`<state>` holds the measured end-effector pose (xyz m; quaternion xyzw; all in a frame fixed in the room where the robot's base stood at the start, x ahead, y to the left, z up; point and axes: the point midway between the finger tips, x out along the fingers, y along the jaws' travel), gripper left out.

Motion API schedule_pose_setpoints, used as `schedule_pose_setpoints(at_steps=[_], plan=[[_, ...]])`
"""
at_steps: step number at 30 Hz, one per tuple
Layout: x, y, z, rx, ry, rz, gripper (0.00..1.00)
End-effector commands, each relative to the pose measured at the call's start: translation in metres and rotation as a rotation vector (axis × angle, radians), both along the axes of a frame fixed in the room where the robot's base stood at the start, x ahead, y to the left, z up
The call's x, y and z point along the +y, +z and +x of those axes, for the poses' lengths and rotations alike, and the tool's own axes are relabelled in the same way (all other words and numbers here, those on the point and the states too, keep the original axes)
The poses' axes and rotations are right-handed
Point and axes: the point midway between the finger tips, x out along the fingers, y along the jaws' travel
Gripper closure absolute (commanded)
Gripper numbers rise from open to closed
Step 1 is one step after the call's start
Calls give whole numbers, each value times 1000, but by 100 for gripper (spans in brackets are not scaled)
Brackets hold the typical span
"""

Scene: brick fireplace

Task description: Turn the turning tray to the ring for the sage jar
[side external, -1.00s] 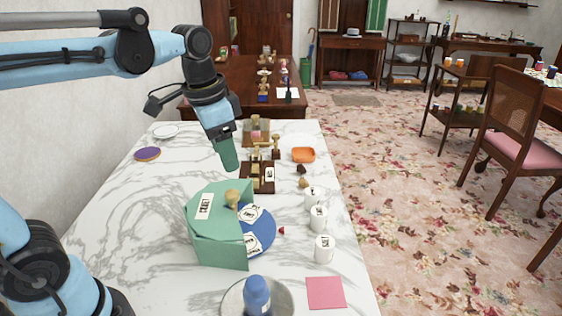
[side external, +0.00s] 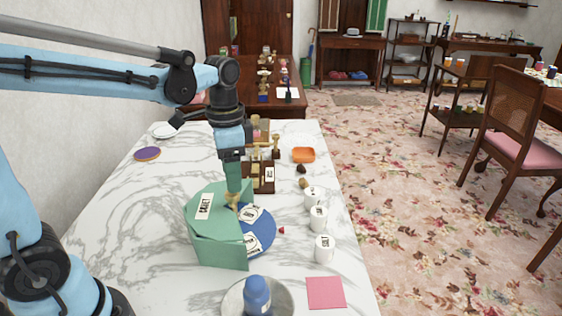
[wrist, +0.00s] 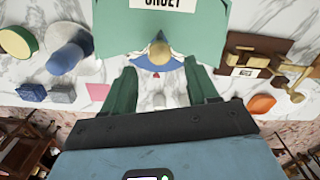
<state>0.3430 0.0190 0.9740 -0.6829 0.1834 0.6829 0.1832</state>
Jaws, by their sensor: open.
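The turning tray (side external: 266,229) is a blue disc with white labels, partly under a green housing (side external: 213,244). The housing bears a white label that seems to read CRUET. A wooden knob (side external: 231,201) stands above the tray at the housing; it also shows in the wrist view (wrist: 160,52). My gripper (side external: 233,185) points down right at the knob in the side view. In the wrist view my gripper (wrist: 162,88) is open, with its green fingers apart and the knob ahead of the gap. Whether they touch it cannot be told. The tray's rear is hidden.
Several white labelled jars (side external: 319,219) stand right of the tray; which is sage cannot be read. A blue bottle (side external: 257,294) stands on a round plate in front, beside a pink square (side external: 326,293). A dark wooden stand (side external: 258,187) and orange dish (side external: 303,155) are behind.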

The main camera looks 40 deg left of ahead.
Motion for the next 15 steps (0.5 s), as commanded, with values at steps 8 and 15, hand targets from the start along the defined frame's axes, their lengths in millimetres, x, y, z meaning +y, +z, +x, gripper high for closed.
schedule_pose_setpoints(at_steps=[8, 15], plan=[[0, -31, 0, 0, 0, 0, 42], [0, -39, 0, -1, 0, -1, 42]])
